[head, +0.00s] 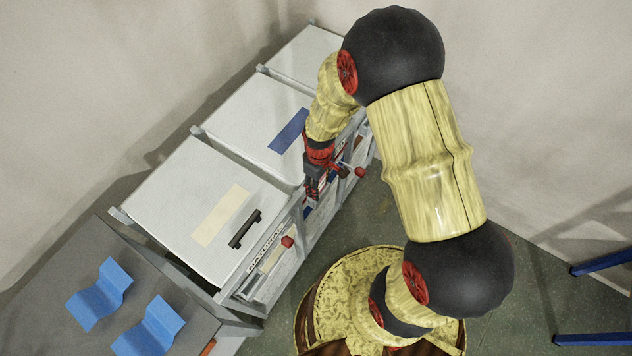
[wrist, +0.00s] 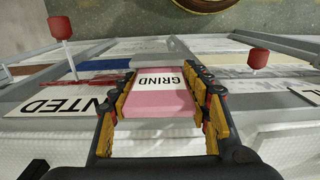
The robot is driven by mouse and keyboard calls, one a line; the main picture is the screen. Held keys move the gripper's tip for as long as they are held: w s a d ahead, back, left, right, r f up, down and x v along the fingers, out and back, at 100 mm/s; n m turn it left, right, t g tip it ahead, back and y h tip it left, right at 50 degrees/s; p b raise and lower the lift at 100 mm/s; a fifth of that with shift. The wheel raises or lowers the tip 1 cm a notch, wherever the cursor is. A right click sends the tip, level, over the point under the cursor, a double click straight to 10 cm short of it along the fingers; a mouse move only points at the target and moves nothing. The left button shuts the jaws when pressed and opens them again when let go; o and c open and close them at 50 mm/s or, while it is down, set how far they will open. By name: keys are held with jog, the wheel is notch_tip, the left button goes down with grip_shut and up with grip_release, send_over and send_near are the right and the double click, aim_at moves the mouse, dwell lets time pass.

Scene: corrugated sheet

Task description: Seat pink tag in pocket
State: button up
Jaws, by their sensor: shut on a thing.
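The pink tag (wrist: 158,95) shows in the wrist view, with a white band reading GRIND. My gripper (wrist: 160,92) is shut on it, with yellow finger pads at its left and right edges. The tag is in front of a cabinet front with signs and coloured strips; I cannot tell whether it touches anything there. In the head view my gripper (head: 313,190) is beside the front of the middle white cabinet (head: 238,118). The tag cannot be made out there. No pocket can be clearly told apart in either view.
Red knobs stick out from the cabinet fronts, one left (wrist: 60,27) and one right (wrist: 258,58) of the tag. The near cabinet (head: 180,180) has a black handle (head: 245,229). A grey table (head: 50,270) holds blue bent sheets (head: 100,293).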

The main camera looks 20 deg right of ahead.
jog(key=shift+s+a+f, duration=0.1)
jog(key=shift+a+f, duration=0.1)
jog(key=shift+f, duration=0.2)
jog(key=shift+d+r, duration=0.1)
jog(key=shift+d, duration=0.05)
jog(key=shift+s+f+b, duration=0.15)
jog(key=shift+f+b, duration=0.2)
jog(key=shift+f, duration=0.3)
jog(key=o, duration=1.2)
jog(key=shift+o, duration=1.3)
jog(key=shift+f, duration=0.2)
jog(key=shift+o, duration=1)
jog(key=shift+r, duration=0.1)
